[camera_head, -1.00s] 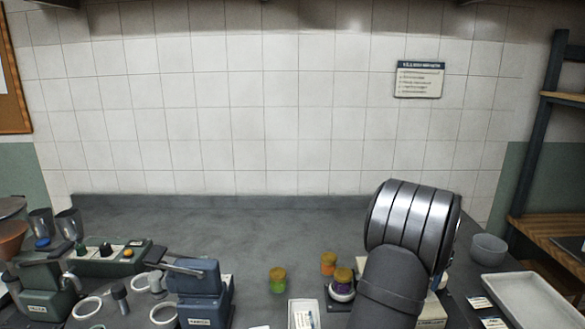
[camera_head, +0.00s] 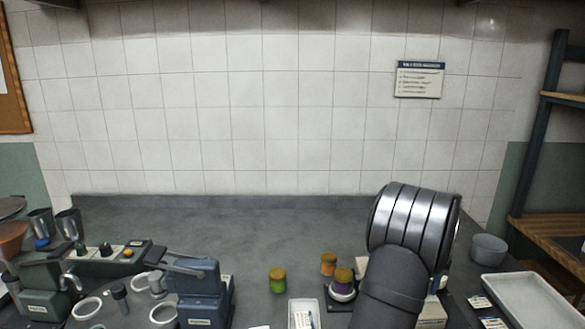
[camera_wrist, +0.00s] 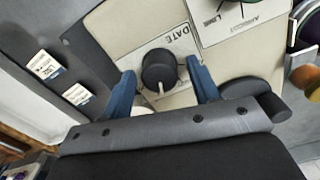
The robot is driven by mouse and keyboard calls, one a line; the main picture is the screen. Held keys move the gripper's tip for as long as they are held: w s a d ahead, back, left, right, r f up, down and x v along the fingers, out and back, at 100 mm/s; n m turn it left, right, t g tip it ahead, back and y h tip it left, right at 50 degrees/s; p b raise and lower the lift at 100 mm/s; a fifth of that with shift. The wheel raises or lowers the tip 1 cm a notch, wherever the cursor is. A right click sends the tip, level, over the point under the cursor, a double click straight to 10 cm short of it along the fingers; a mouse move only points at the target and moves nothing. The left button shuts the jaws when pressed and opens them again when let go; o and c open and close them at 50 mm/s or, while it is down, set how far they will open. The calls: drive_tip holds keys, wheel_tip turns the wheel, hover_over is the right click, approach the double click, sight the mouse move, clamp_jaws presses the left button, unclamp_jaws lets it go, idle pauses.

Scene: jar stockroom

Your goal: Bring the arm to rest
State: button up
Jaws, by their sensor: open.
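My arm (camera_head: 412,225) stands at the right of the counter in the head view, its large silver joint up and forward. My gripper (camera_wrist: 163,88) does not show in the head view. In the wrist view its two blue fingers are apart. A dark round knob-like object (camera_wrist: 158,70) shows between them, over a beige surface marked "DATE" (camera_wrist: 182,42). I see bare surface beside the knob on both sides and cannot tell its height from the fingers.
A pale tray (camera_head: 530,300) and grey bowl (camera_head: 488,248) lie at right. The back counter is clear.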

drive_tip(key=n, duration=0.4)
drive_tip(key=shift+n, duration=1.8)
